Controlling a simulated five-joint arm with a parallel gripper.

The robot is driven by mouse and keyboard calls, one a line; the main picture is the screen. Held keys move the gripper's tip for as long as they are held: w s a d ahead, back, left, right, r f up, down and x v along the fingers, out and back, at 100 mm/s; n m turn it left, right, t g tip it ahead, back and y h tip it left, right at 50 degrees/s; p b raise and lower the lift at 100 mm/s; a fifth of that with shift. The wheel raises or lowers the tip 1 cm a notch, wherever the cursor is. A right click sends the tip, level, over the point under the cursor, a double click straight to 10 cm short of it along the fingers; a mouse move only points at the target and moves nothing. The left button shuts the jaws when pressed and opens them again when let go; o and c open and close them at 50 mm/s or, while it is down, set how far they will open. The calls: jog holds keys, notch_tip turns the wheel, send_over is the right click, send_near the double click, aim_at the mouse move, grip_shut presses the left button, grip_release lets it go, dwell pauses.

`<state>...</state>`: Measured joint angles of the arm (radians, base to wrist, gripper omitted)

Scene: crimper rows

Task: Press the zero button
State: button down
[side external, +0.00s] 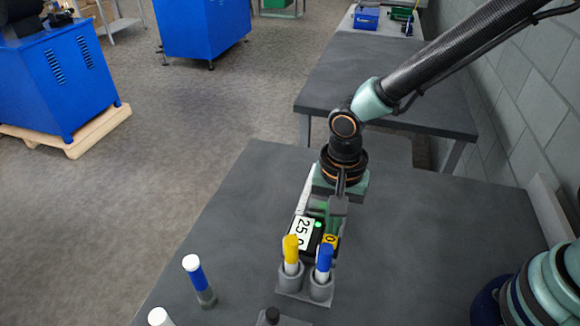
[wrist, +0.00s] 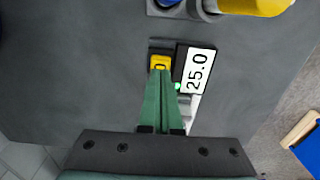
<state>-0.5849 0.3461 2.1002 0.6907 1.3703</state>
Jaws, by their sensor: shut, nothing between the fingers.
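The yellow zero button (wrist: 159,62), marked 0, sits beside a white display (wrist: 195,72) that reads 25.0. A small green light (wrist: 178,86) is lit beside the display. In the side view the zero button (side external: 330,240) and display (side external: 303,232) lie on the table behind two capped markers. My gripper (wrist: 160,74) is shut and empty, its green fingertips at the near edge of the button in the wrist view. My gripper also shows in the side view (side external: 339,200), reaching down just behind the device. I cannot tell whether the tips touch the button.
A grey holder (side external: 303,291) with a yellow-capped marker (side external: 291,251) and a blue-capped marker (side external: 324,260) stands close in front. Another blue-and-white marker (side external: 196,272) stands upright to the left. The grey table (side external: 230,225) is clear left of the device.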

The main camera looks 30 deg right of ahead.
aim_at(329, 238)
notch_tip(329, 238, up, 11)
dwell(0.3)
jog(key=shift+w+a+f, duration=0.1)
